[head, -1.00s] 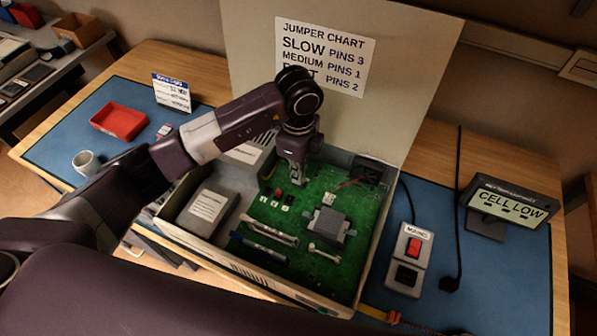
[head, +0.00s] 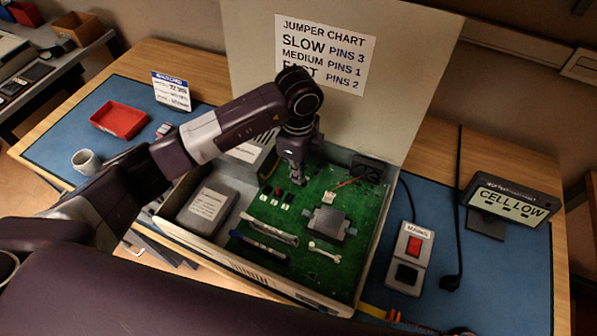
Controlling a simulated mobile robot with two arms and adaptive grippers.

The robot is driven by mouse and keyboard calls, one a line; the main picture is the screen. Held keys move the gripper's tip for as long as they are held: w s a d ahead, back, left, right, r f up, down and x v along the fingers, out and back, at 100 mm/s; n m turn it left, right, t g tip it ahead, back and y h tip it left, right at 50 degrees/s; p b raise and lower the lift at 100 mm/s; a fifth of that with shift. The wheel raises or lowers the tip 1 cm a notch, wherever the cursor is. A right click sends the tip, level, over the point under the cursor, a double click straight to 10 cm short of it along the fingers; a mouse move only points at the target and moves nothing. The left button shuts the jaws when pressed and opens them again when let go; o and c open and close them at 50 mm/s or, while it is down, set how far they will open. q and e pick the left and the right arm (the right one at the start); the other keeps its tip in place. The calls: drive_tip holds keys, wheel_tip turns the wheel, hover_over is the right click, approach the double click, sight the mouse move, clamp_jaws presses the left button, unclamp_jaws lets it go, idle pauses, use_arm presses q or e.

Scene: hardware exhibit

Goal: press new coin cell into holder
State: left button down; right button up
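My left gripper (head: 298,180) points straight down over the back middle of the green circuit board (head: 270,235) inside the open computer case (head: 158,222). Its fingertips are at or just above the board, and their gap is too small to make out. The coin cell and its holder cannot be made out; the gripper may hide them. The display (head: 508,203) at right reads "CELL LOW". My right gripper is not in view.
Jumpers, a grey heatsink block (head: 327,222) and memory sticks stand on the board. The raised lid (head: 400,60) carries the jumper chart (head: 322,58). A mains switch box (head: 409,258) sits right of the case. A red tray (head: 119,120) and a mug (head: 86,161) stand left.

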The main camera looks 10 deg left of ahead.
use_arm(q)
drive_tip(key=c, duration=2.6)
unclamp_jaws()
drive_tip(key=o, duration=0.5)
drive_tip(key=o, duration=0.3)
drive_tip(key=shift+o, duration=0.2)
drive_tip(key=shift+r+p, duration=0.5)
drive_tip(key=shift+r, duration=0.1)
drive_tip(key=shift+r+p, duration=2.3)
drive_tip(key=shift+r, duration=0.75)
